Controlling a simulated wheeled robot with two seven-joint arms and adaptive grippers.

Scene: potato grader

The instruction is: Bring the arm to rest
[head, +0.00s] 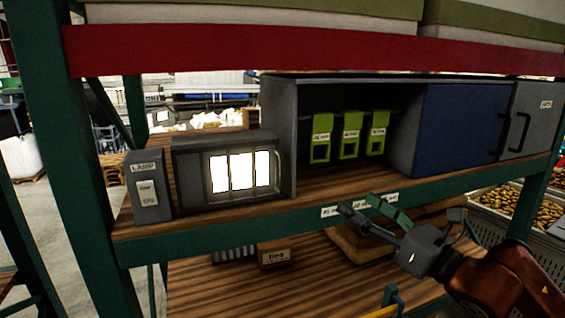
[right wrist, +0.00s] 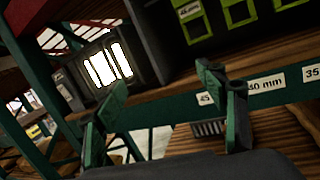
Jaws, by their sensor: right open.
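My right gripper (head: 360,205) is in front of the front edge of the wooden shelf (head: 230,215), at the lower right of the head view. Its dark arm with a red-brown link comes in from the bottom right. In the right wrist view the two green-tipped fingers (right wrist: 165,88) stand wide apart with nothing between them. The gripper is open and empty. In that view the fingers overlap the labelled green shelf beam (right wrist: 185,110); I cannot tell how far away it is. My left gripper is not in view.
On the shelf stand a grey box with a lit window (head: 190,160), green label holders (head: 350,135) in a dark cabinet, and a blue panel (head: 455,130). A small labelled box (head: 273,252) is on the lower shelf. A potato crate (head: 500,230) stands at right.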

